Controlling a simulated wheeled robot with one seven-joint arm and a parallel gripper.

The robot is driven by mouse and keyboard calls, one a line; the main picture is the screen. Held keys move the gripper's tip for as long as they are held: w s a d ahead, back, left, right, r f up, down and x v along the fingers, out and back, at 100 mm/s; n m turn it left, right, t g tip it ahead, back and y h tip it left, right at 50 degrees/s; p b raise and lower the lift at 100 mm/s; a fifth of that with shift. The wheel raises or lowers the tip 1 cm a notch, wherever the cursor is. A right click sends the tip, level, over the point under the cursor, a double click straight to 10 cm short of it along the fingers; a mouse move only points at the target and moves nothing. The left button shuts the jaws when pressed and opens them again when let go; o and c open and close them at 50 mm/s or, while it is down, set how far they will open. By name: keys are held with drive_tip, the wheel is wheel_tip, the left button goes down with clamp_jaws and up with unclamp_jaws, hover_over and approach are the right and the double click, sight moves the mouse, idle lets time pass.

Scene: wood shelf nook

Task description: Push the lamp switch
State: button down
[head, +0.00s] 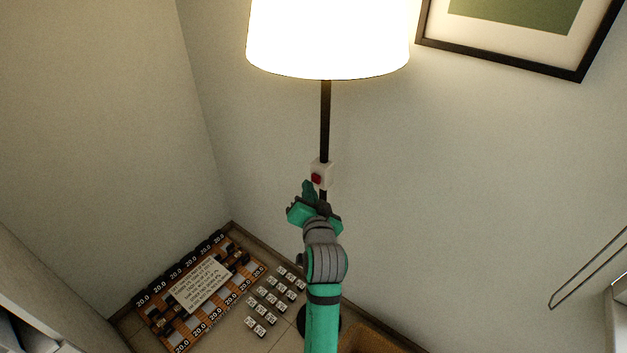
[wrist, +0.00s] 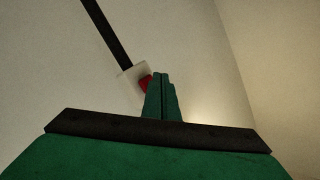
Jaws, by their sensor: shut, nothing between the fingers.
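The lamp (head: 327,40) has a lit white shade on a thin dark pole. A small white switch box with a red button (head: 316,178) sits on the pole below the shade. My gripper (head: 308,186) is shut and empty, with its fingertips right at the red button. In the wrist view the shut fingers (wrist: 161,78) stand beside the red button (wrist: 146,84) and partly cover it. The white switch box (wrist: 132,81) shows behind them. I cannot tell whether the fingertips touch the button.
A board with numbered pieces (head: 235,262) lies on the floor at lower left, with several small white cubes (head: 262,320) next to it. A framed picture (head: 497,54) hangs at upper right. A wire rack (head: 590,268) is at the right edge. The wall around the pole is clear.

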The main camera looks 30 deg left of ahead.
drive_tip(key=shift+w, duration=0.3)
drive_tip(key=shift+w+d, duration=0.1)
drive_tip(key=shift+w, duration=0.3)
idle(0.6)
drive_tip(key=shift+s, duration=0.85)
drive_tip(key=shift+s, duration=0.1)
drive_tip(key=shift+s+a, duration=0.15)
drive_tip(key=shift+s, duration=1.3)
drive_tip(key=shift+s+a, duration=0.15)
drive_tip(key=shift+s, duration=1.3)
